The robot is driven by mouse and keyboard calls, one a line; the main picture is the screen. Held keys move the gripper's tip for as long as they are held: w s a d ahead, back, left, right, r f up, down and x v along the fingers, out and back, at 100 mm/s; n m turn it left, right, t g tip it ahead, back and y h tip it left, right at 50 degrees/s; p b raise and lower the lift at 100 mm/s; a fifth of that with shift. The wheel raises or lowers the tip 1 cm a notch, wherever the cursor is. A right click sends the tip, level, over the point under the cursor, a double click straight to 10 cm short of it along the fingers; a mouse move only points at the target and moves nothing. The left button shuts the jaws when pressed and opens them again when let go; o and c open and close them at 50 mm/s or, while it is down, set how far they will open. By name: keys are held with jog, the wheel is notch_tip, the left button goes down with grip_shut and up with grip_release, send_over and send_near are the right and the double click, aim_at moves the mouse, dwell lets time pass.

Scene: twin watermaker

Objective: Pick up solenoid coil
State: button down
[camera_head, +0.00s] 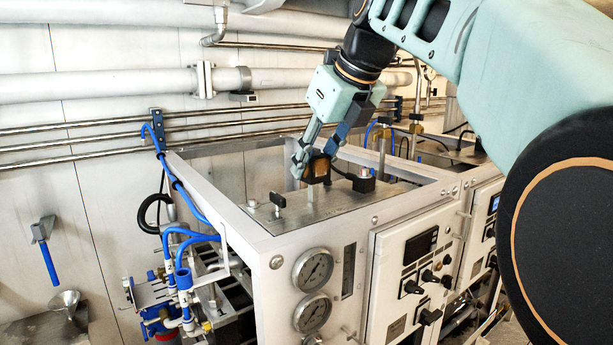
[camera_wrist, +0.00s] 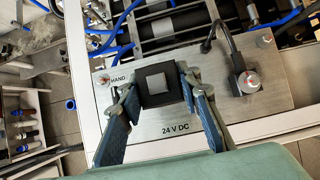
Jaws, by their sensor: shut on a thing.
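The solenoid coil is a dark block with a light square on top (camera_wrist: 157,85), between my gripper's fingers in the wrist view. In the head view it shows as a brown and black block (camera_head: 318,168) low between the fingers. My gripper (camera_head: 316,160) is shut on it, a finger on either side, over the metal plate marked "24 V DC" (camera_wrist: 200,125). In the wrist view my gripper (camera_wrist: 158,98) covers parts of the coil's sides. I cannot tell whether the coil touches the plate.
A black connector with a cable (camera_head: 362,181) stands on the plate beside the coil; it also shows in the wrist view (camera_wrist: 249,82). A black handle (camera_head: 278,200) stands near the plate's front left. The white frame (camera_head: 205,195) rises around the plate. Gauges (camera_head: 313,268) are on the front.

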jog(key=shift+r, duration=3.05)
jog(key=c, duration=2)
grip_release()
grip_shut()
